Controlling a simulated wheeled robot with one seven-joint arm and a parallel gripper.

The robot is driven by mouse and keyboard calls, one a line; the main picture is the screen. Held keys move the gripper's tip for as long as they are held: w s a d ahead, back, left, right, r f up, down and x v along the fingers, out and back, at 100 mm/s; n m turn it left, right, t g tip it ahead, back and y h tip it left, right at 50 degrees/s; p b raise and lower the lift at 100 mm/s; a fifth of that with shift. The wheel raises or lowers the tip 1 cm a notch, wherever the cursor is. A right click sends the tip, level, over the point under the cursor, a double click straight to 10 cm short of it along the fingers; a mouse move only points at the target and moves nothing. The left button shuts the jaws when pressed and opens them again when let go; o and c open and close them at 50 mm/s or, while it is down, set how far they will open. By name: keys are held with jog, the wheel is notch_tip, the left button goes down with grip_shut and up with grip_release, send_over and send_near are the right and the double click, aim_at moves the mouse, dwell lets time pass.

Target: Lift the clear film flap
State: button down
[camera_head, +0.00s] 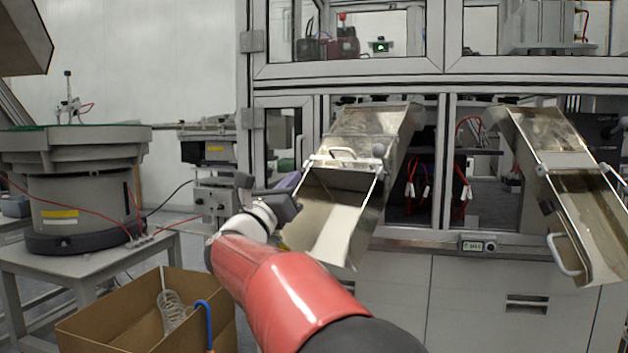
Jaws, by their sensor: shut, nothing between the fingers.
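The left metal chute (372,122) slopes down out of the machine cell. A clear film flap (340,183) with pale side rods lies over its lower part, with a white handle (343,153) near the upper end. The film is hard to make out against the shiny metal, and I cannot tell its exact angle. My gripper (287,201) is at the left side of this chute, shut and empty. Its fingertips are small and dark here, and I cannot tell whether they touch the flap's frame.
A second chute (550,130) with its own flap handle (563,255) stands at the right. An open cardboard box (120,312) is on the floor at lower left, near a round feeder (75,200) on a table. The cell's frame (345,69) rises behind.

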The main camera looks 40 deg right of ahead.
jog(key=s+d+f+m+g+h, duration=0.1)
jog(key=s+d+m+g, duration=0.1)
jog(key=m+g, duration=0.2)
jog(key=p, duration=0.2)
send_near(351, 148)
jog(key=shift+w+d+r+m, duration=0.15)
jog(key=shift+w+d+r, duration=0.15)
jog(key=shift+d, duration=0.25)
jog(key=shift+w+d+r+m, duration=0.15)
jog(key=shift+w+d+r, duration=0.05)
jog(key=shift+w+d, duration=0.3)
jog(key=shift+r, duration=0.15)
jog(key=shift+s+a+r+p, duration=0.1)
jog(key=shift+a+r+p, duration=0.1)
jog(key=shift+p, duration=0.4)
